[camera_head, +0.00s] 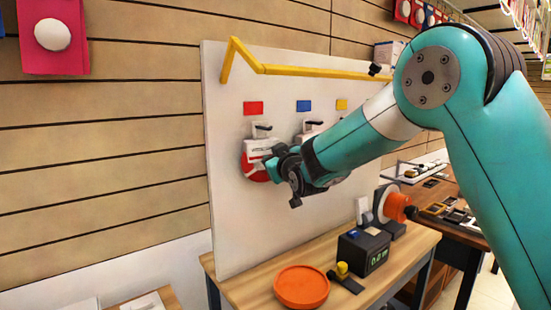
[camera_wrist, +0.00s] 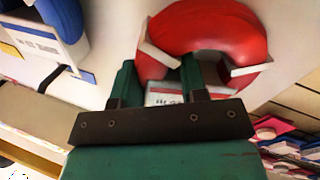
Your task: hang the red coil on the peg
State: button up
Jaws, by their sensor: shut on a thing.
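The red coil (camera_head: 247,166) is against the white upright board, below the red label (camera_head: 253,108). A white card (camera_head: 260,145) covers its upper part. My gripper (camera_head: 274,163) is shut on the coil from the right and hides part of it. The coil also fills the top of the wrist view (camera_wrist: 222,22), with white bracket-like parts on it and both green fingers at its lower side. A dark peg (camera_head: 262,128) shows just above the card. I cannot tell whether the coil's loop is around the peg.
A second white holder (camera_head: 312,127) sits under the blue label; a blue coil (camera_wrist: 66,16) shows in the wrist view. A yellow bar (camera_head: 310,71) runs along the board's top. The bench below holds an orange dish (camera_head: 301,289), a black display box (camera_head: 364,252) and an orange reel (camera_head: 394,205).

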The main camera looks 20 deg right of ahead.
jog(key=o, duration=1.2)
jog(key=shift+c, duration=0.2)
jog(key=shift+s, duration=0.1)
jog(key=s+d+b, duration=0.2)
jog(key=s+b, duration=0.3)
jog(key=s, duration=1.2)
jog(key=s+a+f+g+y+p, duration=0.15)
jog(key=s+a+f+g, duration=0.35)
jog(key=s+f+g, duration=0.55)
jog(key=s+f+n+g, duration=0.1)
jog(key=s+g, duration=0.6)
jog(key=s, duration=1.1)
jog(key=shift+a+f, duration=0.25)
jog(key=shift+f, duration=0.05)
